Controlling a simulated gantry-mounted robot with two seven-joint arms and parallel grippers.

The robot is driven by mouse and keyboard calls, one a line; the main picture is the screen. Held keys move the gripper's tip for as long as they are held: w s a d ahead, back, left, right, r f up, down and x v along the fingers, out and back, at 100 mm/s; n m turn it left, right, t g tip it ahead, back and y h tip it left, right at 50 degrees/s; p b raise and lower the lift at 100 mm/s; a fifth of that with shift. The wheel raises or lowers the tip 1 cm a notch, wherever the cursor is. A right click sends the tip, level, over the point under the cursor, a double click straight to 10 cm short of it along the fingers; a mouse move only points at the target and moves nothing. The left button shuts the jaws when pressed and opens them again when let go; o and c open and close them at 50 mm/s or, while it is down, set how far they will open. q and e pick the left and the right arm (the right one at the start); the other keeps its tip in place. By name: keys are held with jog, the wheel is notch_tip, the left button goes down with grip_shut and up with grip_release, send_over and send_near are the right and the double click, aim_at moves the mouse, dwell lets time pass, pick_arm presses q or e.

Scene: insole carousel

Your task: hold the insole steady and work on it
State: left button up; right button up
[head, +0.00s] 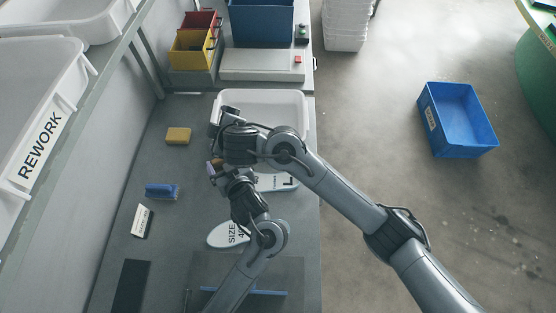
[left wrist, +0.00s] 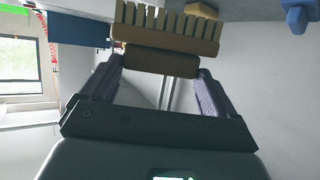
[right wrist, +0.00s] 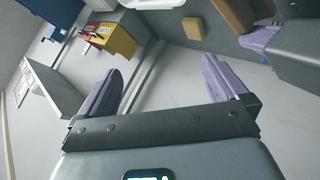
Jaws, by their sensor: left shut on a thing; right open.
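A white insole (head: 222,236) marked SIZE lies flat on the grey bench in the head view, partly covered by my left arm. My left gripper (head: 213,170) is above the bench beyond the insole. In the left wrist view it is shut on the handle (left wrist: 160,61) of a brown brush-like tool (left wrist: 165,28) with a row of bristle-like teeth. My right gripper (right wrist: 170,85) is open and empty in the right wrist view. In the head view the right gripper (head: 226,112) is over the near left part of a white tray (head: 303,104).
A yellow sponge (head: 178,136), a blue brush (head: 162,191), a label card (head: 143,222) and a dark mat (head: 131,287) lie along the bench's left. Yellow (head: 188,52) and red bins stand at the back. Another white piece marked L (head: 280,182) is partly hidden by my arms.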

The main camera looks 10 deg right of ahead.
jog(key=w+d+f+n+h, duration=0.4)
jog(key=w+d+n+h, duration=0.15)
jog(key=d, duration=0.35)
jog(key=m+g, duration=0.3)
jog(key=g, duration=0.6)
send_over(278, 182)
notch_tip(278, 182, down, 9)
jog(key=shift+y, duration=0.45)
notch_tip(278, 182, down, 11)
jog(key=shift+r, duration=0.1)
jog(key=c, duration=1.1)
